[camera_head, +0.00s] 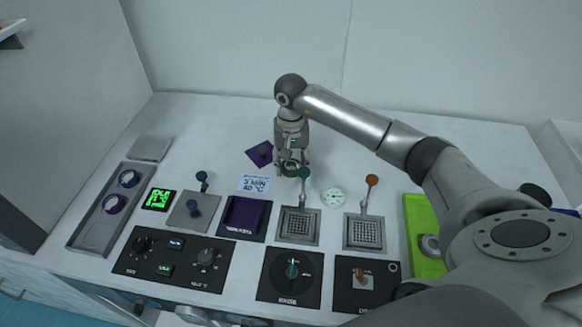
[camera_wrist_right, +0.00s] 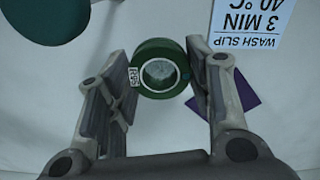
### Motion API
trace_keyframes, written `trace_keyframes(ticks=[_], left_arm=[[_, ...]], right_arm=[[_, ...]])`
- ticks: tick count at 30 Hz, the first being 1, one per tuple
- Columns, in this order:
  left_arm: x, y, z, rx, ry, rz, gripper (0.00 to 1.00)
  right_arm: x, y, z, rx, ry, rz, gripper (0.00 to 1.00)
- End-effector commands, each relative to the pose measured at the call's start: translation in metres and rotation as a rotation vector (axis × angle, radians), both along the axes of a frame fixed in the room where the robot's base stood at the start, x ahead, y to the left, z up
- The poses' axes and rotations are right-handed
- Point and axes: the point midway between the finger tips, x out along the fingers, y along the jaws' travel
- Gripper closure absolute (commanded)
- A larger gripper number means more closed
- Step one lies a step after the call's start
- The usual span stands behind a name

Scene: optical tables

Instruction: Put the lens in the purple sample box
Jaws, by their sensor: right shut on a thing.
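The lens, in a green ring mount (camera_head: 290,168), is between the fingers of my right gripper (camera_head: 293,165), above the back middle of the table. In the right wrist view the green ring (camera_wrist_right: 158,68) with its clear centre and a small white label sits between the fingertips, and the gripper is shut on it. A small dark purple square thing (camera_head: 259,153), likely the purple sample box, lies turned at an angle just left of the gripper. It shows partly behind the right finger in the wrist view (camera_wrist_right: 236,95). My left gripper is not in view.
A wash slip card (camera_head: 256,184) lies in front of the purple square. A purple-lined basin (camera_head: 243,217) stands nearer. Two mesh baskets with upright handles (camera_head: 299,226) (camera_head: 364,232) and a white disc (camera_head: 333,197) are close by.

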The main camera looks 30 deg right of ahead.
Motion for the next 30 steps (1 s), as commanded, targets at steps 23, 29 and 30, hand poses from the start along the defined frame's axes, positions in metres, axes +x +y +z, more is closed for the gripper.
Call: trace_keyframes(ticks=[23,29,30], left_arm=[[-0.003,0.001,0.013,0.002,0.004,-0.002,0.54],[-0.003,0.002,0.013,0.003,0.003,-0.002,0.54],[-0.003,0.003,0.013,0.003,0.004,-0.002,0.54]], right_arm=[[0.000,0.001,-0.031,0.000,0.000,0.000,0.35],[0.000,0.001,-0.031,0.000,0.000,0.000,0.31],[0.000,0.001,-0.031,0.000,0.000,0.000,0.31]])
